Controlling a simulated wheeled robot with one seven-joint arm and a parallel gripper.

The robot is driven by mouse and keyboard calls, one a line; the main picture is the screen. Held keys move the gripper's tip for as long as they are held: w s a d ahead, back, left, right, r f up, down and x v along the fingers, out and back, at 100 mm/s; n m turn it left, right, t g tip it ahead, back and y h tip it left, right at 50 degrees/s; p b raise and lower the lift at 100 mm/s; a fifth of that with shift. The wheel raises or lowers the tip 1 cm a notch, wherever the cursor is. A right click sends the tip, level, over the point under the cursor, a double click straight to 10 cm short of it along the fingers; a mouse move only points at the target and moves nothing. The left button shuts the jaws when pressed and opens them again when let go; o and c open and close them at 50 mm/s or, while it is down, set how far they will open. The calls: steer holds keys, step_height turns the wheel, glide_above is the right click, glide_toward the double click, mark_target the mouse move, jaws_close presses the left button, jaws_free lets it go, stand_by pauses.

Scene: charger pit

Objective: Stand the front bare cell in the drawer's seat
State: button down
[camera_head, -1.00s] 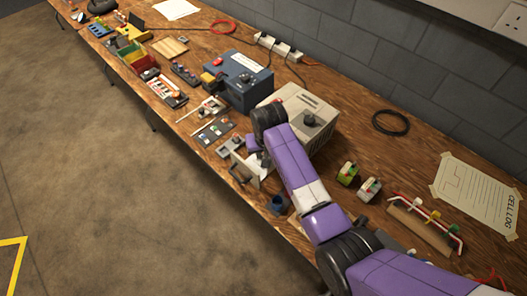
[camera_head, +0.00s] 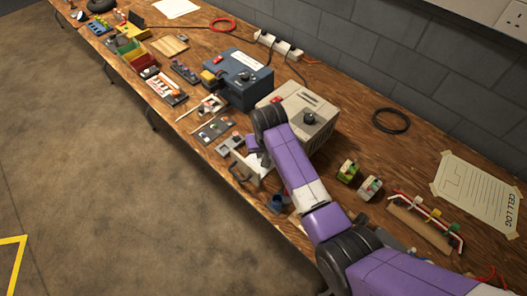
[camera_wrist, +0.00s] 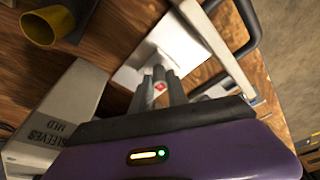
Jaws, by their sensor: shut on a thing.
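My gripper (camera_wrist: 158,92) is shut on a cell (camera_wrist: 159,86), which shows as a pale, narrow shape with a red mark between the dark fingers. The pale open drawer (camera_wrist: 212,45) lies beyond the fingertips, its dark handle (camera_wrist: 251,25) on the outer side. I cannot tell whether the cell touches the drawer, and I cannot make out the seat. In the head view the drawer (camera_head: 246,172) juts from the beige box (camera_head: 321,105) toward the bench's front edge. My own wrist hides the fingertips and the cell there.
A grey tray (camera_head: 217,128) and a blue unit (camera_head: 240,80) stand to the left. Two small green and white blocks (camera_head: 347,171) stand to the right.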

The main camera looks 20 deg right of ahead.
steer(key=shift+f, duration=0.25)
stand_by(0.6)
steer(key=c, duration=1.2)
jaws_free()
steer(key=shift+r+p, duration=3.4)
steer(key=shift+r, duration=0.1)
